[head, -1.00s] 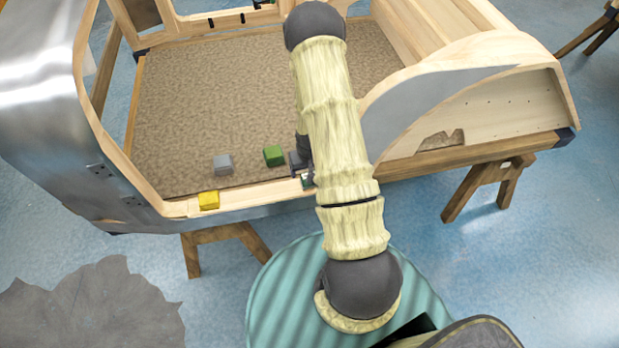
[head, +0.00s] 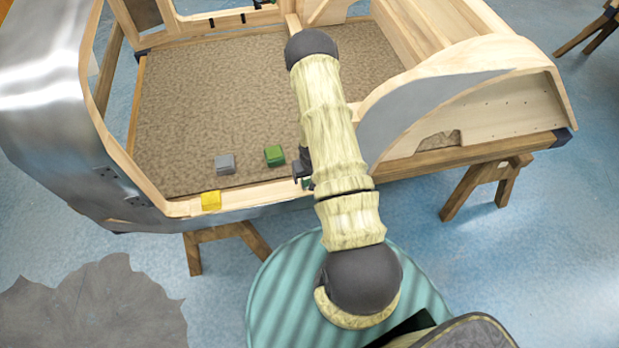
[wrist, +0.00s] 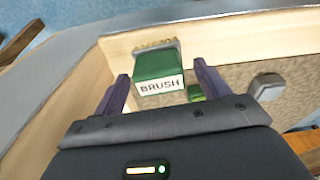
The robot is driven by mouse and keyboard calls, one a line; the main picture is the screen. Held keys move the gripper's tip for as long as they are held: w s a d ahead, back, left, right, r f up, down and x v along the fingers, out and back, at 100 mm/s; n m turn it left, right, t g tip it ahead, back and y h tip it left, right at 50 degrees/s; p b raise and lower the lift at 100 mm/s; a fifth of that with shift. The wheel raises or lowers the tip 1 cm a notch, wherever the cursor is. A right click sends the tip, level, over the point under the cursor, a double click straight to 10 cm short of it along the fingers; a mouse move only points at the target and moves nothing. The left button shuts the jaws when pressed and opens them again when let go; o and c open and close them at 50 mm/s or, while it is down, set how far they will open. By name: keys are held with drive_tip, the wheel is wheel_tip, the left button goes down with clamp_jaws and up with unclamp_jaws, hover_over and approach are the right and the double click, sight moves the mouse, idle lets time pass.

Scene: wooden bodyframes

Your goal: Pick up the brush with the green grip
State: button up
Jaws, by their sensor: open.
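The brush (wrist: 158,68) has a green grip with a white end lettered "BRUSH" and pale bristles beyond it. In the wrist view it lies by the wooden frame edge, between and slightly ahead of my two fingertips. My gripper (wrist: 161,73) is open, with a purple finger on each side of the grip; I cannot tell whether either touches it. In the head view my gripper (head: 302,176) is mostly hidden behind my arm, over the near wooden sill. Only a bit of the brush's green (head: 307,184) shows there.
A green block (head: 274,155) and a grey block (head: 225,164) lie on the brown floor panel (head: 210,105) inside the wooden frame. A yellow block (head: 211,200) sits on the near sill to the left. The panel beyond the blocks is clear.

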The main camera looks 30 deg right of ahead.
idle(0.4)
drive_tip(key=c, duration=1.1)
drive_tip(key=shift+o, duration=0.2)
drive_tip(key=shift+r, duration=0.15)
wheel_tip(320, 180, up, 8)
drive_tip(key=b, duration=0.2)
drive_tip(key=shift+w+r+b, duration=0.1)
drive_tip(key=shift+r+b, duration=0.15)
drive_tip(key=shift+b, duration=0.1)
drive_tip(key=shift+s+r, duration=0.25)
drive_tip(key=shift+r, duration=0.4)
drive_tip(key=shift+w, duration=0.1)
